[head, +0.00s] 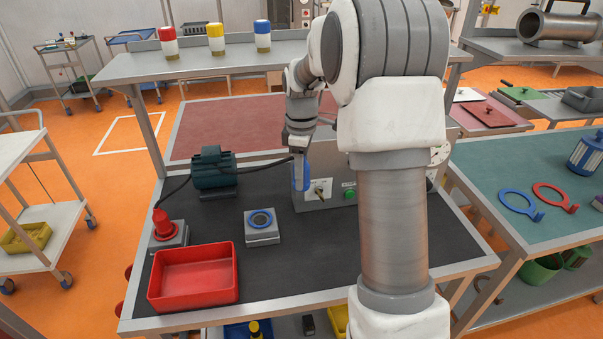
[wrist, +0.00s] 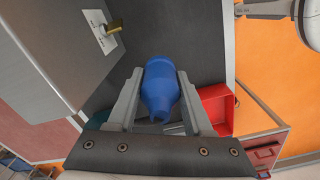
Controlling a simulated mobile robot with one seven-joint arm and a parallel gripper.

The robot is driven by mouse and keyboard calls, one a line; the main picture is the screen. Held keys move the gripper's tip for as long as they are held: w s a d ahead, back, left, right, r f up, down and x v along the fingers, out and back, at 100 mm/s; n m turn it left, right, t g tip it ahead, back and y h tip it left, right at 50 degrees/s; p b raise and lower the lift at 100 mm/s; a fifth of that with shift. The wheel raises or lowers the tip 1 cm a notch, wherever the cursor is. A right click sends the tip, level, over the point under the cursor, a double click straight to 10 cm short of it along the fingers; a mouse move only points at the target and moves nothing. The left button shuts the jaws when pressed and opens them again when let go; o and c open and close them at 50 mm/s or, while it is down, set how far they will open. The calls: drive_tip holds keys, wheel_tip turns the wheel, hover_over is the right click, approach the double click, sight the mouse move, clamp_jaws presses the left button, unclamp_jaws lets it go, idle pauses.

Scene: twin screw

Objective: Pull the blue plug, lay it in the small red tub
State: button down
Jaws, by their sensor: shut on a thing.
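My gripper (head: 300,158) is shut on the blue plug (head: 301,177) and holds it above the bench, beside the grey control box. In the wrist view the blue plug (wrist: 159,88) sits between the two fingers. The blue-ringed socket block (head: 262,228) stands on the black mat, with no plug in it. The small red tub (head: 193,276) is at the front left of the bench and looks empty. Part of the red tub (wrist: 217,108) shows behind the right finger in the wrist view.
A red plug (head: 162,224) stands in its own block behind the tub. A dark green motor (head: 213,172) with black cables stands at the back left; one cable runs toward my gripper. The grey control box (head: 323,196) has a key switch and green button.

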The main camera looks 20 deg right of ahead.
drive_tip(key=shift+r+p, duration=1.05)
drive_tip(key=shift+r, duration=0.4)
